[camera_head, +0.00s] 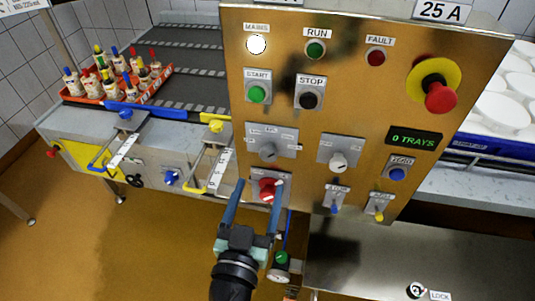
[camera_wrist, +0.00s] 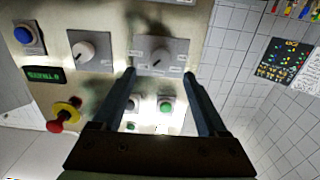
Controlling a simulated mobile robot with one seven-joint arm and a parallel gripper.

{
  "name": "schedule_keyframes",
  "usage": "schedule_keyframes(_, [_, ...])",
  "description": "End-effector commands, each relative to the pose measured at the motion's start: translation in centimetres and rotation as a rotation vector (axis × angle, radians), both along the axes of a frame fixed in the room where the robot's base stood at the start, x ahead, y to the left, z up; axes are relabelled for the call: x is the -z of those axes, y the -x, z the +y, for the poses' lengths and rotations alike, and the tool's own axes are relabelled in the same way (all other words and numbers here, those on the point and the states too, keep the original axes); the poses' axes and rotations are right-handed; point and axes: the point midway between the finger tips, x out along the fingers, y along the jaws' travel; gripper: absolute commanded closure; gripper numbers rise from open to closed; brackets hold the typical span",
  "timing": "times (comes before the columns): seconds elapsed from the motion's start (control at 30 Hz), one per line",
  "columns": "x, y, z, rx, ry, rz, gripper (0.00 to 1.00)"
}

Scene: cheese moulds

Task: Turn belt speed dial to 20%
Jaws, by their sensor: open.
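A grey dial (camera_head: 267,152) is on the left of the control panel and a white dial (camera_head: 338,161) is to its right. Their labels are too small to read, so I cannot tell which is the belt speed dial. Both dials also show near the top of the wrist view, the grey one (camera_wrist: 160,57) at centre and the white one (camera_wrist: 83,50) at left. My gripper (camera_head: 259,181) is open and empty, its blue fingers in front of the panel's lower left, overlapping a red knob (camera_head: 267,188). In the wrist view my fingertips (camera_wrist: 159,74) frame the grey dial, apparently without touching it.
The brass-coloured panel (camera_head: 285,112) carries a green start button (camera_head: 257,93), a black stop button (camera_head: 310,100), a red emergency stop (camera_head: 439,97) and a display reading 0 TRAYS (camera_head: 413,137). A conveyor (camera_head: 185,85) and an orange tray of bottles (camera_head: 68,95) stand behind at left.

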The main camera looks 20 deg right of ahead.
Motion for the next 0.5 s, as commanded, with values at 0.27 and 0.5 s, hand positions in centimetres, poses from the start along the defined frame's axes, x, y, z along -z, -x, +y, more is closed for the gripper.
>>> schedule_keyframes(0.27, [-0.4,-4.6,-3.2,0.003,0.0,-0.001,0.24])
schedule_keyframes(0.5, [-0.2,-6.6,-4.5,0.0,0.001,-0.001,0.24])
